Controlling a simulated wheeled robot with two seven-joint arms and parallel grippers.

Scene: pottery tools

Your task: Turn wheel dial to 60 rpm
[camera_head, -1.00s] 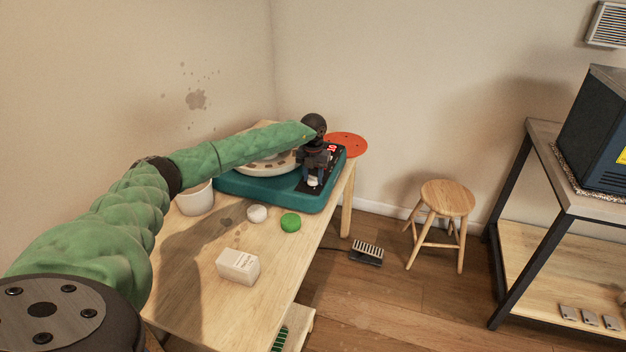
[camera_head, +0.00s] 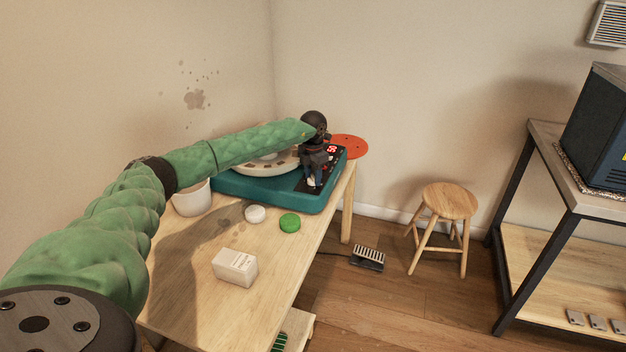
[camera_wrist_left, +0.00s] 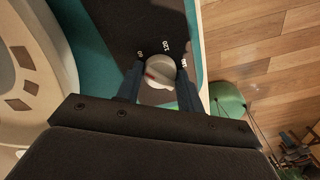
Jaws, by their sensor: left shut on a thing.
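The teal pottery wheel (camera_head: 268,194) sits at the far end of the wooden table, with a black control panel (camera_wrist_left: 112,22) on its right side. My left gripper (camera_head: 314,181) reaches down over this panel. In the left wrist view, its two dark fingers are shut on the pale round dial (camera_wrist_left: 160,68), one on each side. The dial has a red mark on its face. The labels 60, 120 and 180 curve around its far side. Red digits glow on the display (camera_head: 332,150), too small to read surely. My right gripper is not in view.
A white cup (camera_head: 191,199), a white round piece (camera_head: 255,214), a green round piece (camera_head: 289,223) and a pale block (camera_head: 235,267) are on the table. An orange-red disc (camera_head: 348,146) is behind the wheel. A stool (camera_head: 450,202) and foot pedal (camera_head: 367,258) stand on the floor.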

